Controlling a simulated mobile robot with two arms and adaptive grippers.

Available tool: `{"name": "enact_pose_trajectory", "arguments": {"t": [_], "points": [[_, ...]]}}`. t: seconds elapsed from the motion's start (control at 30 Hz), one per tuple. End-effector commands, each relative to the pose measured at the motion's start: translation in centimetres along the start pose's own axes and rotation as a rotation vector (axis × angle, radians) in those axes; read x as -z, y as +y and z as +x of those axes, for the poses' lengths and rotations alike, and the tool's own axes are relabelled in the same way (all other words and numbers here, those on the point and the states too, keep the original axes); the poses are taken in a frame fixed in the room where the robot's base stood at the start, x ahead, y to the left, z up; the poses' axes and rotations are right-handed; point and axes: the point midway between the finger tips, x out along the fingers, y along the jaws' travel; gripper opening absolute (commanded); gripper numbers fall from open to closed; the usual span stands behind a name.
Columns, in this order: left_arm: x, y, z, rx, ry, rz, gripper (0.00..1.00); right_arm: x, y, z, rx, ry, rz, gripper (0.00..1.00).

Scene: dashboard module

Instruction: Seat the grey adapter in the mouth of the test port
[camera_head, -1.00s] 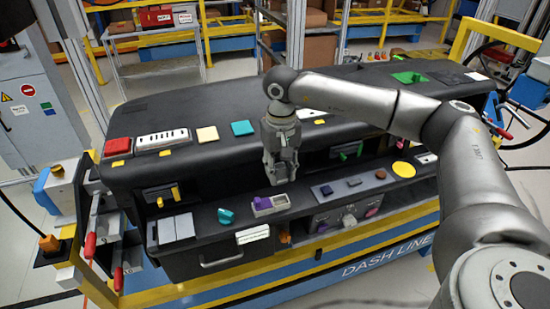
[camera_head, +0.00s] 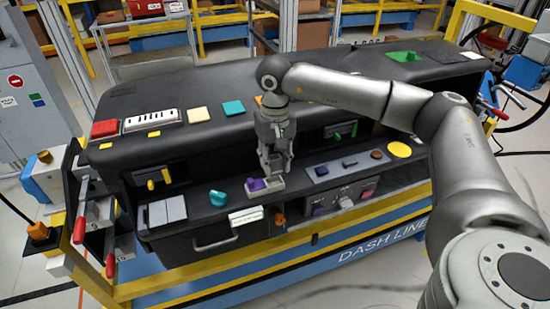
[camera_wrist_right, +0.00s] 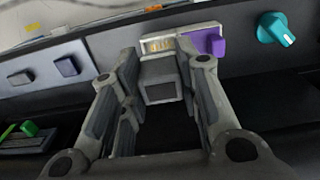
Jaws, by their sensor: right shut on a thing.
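My right gripper (camera_head: 275,168) is low over the front shelf of the dashboard, fingers pointing down. In the right wrist view, its fingers (camera_wrist_right: 160,76) are shut on the grey adapter (camera_wrist_right: 161,88), a small block with a dark square end face. What looks like the test port is a pale-framed recess (camera_wrist_right: 158,46) with gold inside, just beyond the adapter. A purple block (camera_wrist_right: 207,42) sits at its right end. In the head view, the pale frame (camera_head: 276,185) lies just below the fingertips. I cannot tell whether the adapter touches it. My left gripper is not in view.
A teal knob (camera_head: 218,198) stands left of the port. A panel with dark buttons (camera_head: 348,163) and a yellow disc (camera_head: 398,150) lie to the right. A white label plate (camera_head: 245,216) is in front. The black dashboard hood (camera_head: 200,88) rises behind.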

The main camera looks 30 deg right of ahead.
Motion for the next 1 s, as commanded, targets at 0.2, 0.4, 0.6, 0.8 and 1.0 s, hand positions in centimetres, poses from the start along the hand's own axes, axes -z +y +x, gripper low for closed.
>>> {"name": "enact_pose_trajectory", "arguments": {"t": [0.2,0.4,0.6,0.8,1.0], "points": [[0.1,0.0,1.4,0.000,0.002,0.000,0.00,0.0,0.0,1.7,0.001,0.002,0.000,0.03],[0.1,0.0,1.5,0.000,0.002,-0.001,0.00,0.1,0.0,1.8,0.001,0.002,0.000,0.03],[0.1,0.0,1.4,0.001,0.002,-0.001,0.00,0.0,0.0,1.8,0.000,0.001,0.000,0.03],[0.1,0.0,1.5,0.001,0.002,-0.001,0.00,0.0,0.0,1.8,0.000,0.001,0.000,0.03],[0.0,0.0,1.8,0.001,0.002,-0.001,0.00,0.0,0.0,1.9,0.000,0.000,0.000,0.03]]}}
